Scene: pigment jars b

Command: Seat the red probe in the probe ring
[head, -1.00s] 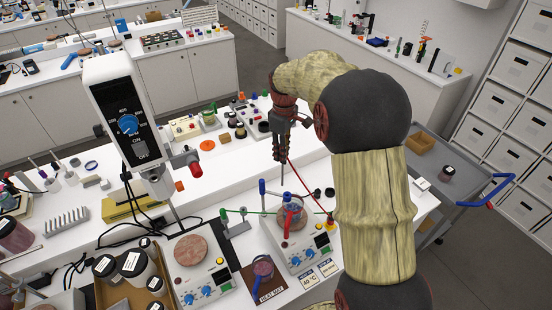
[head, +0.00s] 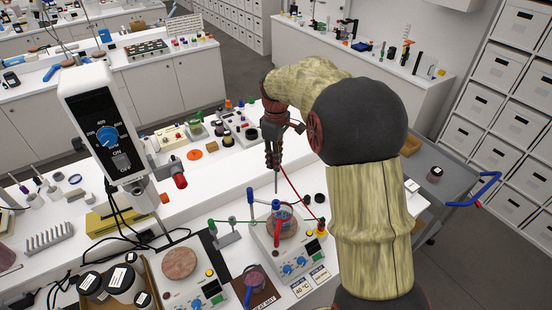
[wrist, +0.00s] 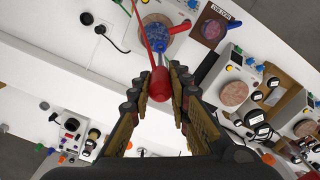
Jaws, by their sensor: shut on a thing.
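My gripper (head: 273,160) is shut on the red probe, whose metal rod (head: 276,182) points down in the head view. In the wrist view the red probe handle (wrist: 160,84) lies between the fingers, with a red cable running from it. Below is a beaker of blue liquid (head: 285,221) on a hotplate; it also shows in the wrist view (wrist: 155,24). The rod tip is just above or behind the blue and red fittings (head: 276,205) at the beaker. I cannot tell which fitting is the probe ring, nor whether the tip touches it.
A stand with a green rod (head: 226,235) reaches to the beaker from the left. A second hotplate (head: 181,264) and a tray of dark-lidded jars (head: 122,280) stand at the left front. A tall dial unit (head: 108,130) rises at the left.

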